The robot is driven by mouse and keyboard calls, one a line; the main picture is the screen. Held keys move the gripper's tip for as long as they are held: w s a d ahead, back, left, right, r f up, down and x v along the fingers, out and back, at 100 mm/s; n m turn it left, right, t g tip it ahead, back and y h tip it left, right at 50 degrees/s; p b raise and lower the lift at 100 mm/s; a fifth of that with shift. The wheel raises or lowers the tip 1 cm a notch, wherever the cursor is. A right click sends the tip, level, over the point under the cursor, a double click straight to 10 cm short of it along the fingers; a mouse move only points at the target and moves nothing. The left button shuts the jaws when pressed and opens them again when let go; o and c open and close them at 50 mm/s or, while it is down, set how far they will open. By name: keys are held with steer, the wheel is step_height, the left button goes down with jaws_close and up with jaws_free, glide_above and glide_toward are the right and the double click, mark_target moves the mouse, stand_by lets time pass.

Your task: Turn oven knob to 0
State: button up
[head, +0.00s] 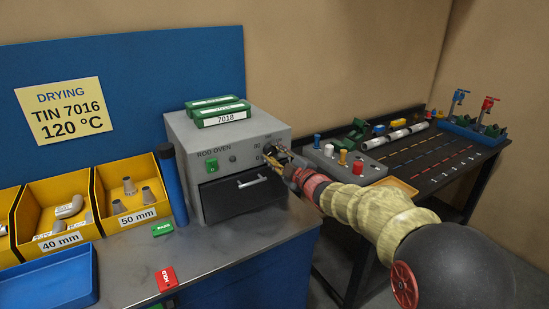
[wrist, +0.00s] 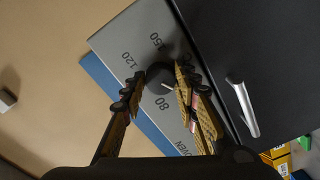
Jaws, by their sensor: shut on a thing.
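The grey rod oven (head: 222,139) stands on the metal bench, with a dark door and a bright handle (head: 252,183). My gripper (head: 270,164) reaches its front panel from the right. In the wrist view the dark round oven knob (wrist: 157,72) sits between the two fingers of my gripper (wrist: 160,80), which are shut on it. A short white mark shows on the knob. The printed numbers 80, 120 and 150 are readable around it. The 0 is not visible there. In the head view my gripper mostly hides the knob.
Green boxes (head: 219,113), one labelled 7018, lie on the oven. A blue cylinder (head: 171,185) stands at its left, near yellow bins (head: 132,190). A note (head: 65,111) reads "TIN 7016, 120 °C". A dark table (head: 425,150) with fittings is at right.

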steer(key=shift+f, duration=0.1)
stand_by(0.3)
steer(key=o, duration=1.2)
steer(key=shift+c, duration=0.2)
steer(key=v, duration=1.2)
